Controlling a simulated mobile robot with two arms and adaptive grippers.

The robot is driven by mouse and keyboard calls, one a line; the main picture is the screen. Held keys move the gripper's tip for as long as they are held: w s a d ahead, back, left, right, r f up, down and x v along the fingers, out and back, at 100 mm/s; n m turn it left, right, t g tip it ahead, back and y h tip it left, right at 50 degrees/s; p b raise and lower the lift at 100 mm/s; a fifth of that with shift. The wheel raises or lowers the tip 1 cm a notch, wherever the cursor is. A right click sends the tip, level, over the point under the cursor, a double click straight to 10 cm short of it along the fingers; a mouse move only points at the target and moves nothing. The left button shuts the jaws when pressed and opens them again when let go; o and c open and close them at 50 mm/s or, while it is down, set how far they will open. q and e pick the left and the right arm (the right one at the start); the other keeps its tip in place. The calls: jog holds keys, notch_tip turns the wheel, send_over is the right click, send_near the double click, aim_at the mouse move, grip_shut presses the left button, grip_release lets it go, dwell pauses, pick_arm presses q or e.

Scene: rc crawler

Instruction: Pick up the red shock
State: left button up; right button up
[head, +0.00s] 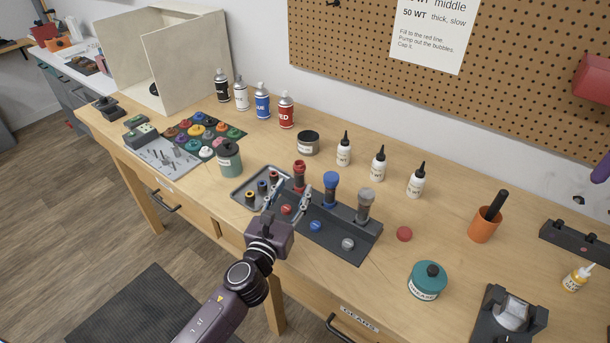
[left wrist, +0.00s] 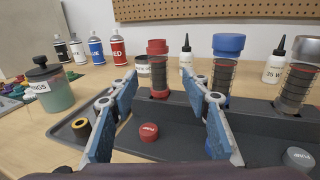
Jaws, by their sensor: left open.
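The red shock (head: 299,176) stands upright in the dark shock stand (head: 339,210), at the left end of a row with a blue shock (head: 330,188) and a grey shock (head: 365,206). In the left wrist view the red shock (left wrist: 158,68) shows between my fingers, farther away, with its red cap on top. My left gripper (head: 287,199) is open and empty in front of the stand, at its left end; its two fingers (left wrist: 160,115) frame the view. A loose red cap (left wrist: 148,132) lies on the stand's base, in front of the red shock. My right gripper is not in view.
A grey tray (head: 243,201) with small parts lies left of the stand. White bottles (head: 343,150) stand behind it and a green jar (head: 229,159) at left. A grease tub (head: 427,282) and an orange cup (head: 484,228) stand at right. The bench's front right is partly free.

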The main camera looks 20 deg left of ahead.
aim_at(298, 181)
pick_arm(q)
jog(key=shift+w+r, duration=0.1)
jog(key=shift+w, duration=0.25)
jog(key=shift+w+r, duration=0.15)
jog(key=shift+r, duration=0.05)
jog(key=shift+w+f, duration=0.15)
jog(key=shift+w, duration=0.4)
jog(key=shift+w+f, duration=0.15)
jog(key=shift+w, duration=0.4)
jog(key=w, duration=0.3)
jog(key=shift+f, duration=0.3)
jog(key=shift+w, duration=0.15)
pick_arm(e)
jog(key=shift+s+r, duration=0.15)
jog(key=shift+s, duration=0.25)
pick_arm(q)
jog(key=shift+c, duration=0.7)
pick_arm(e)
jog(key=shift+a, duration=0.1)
pick_arm(q)
jog(key=shift+r, duration=0.1)
grip_shut()
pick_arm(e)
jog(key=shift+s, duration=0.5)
